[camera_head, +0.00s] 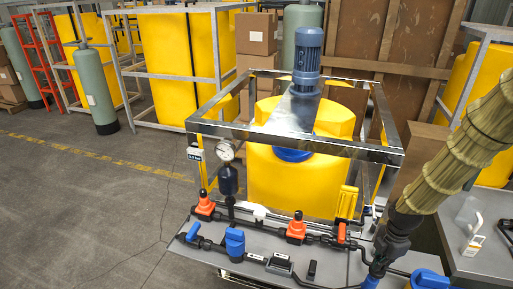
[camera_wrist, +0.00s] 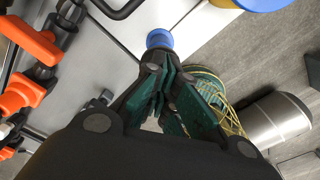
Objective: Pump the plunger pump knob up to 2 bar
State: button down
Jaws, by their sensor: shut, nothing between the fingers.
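My gripper (camera_head: 381,262) is at the lower right of the head view, over the skid's grey deck. In the wrist view my gripper (camera_wrist: 163,78) is shut, with its dark green fingers together and nothing between them. A round blue knob (camera_wrist: 160,38), seemingly the pump knob, lies just beyond the fingertips in the wrist view. I cannot tell if they touch. A blue part (camera_head: 371,283) shows just below my gripper in the head view. The pressure gauge (camera_head: 226,150) stands at the left of the skid; its needle is too small to read.
Black piping with orange-red valves (camera_head: 296,228) and a blue valve (camera_head: 235,242) runs along the deck. A metal frame (camera_head: 300,145) surrounds the yellow tank (camera_head: 290,180) behind. In the wrist view, a metal cylinder (camera_wrist: 275,118) and coiled green-yellow cord (camera_wrist: 222,95) lie at right.

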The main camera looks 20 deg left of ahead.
jog(key=shift+f, duration=0.15)
dwell(0.5)
jog(key=shift+f, duration=0.35)
jog(key=shift+f+b, duration=0.65)
jog(key=shift+f, duration=0.3)
jog(key=shift+r+p, duration=1.05)
jog(key=shift+r, duration=0.4)
jog(key=shift+r, duration=0.1)
jog(key=shift+r+p, duration=2.1)
jog(key=shift+r, duration=0.85)
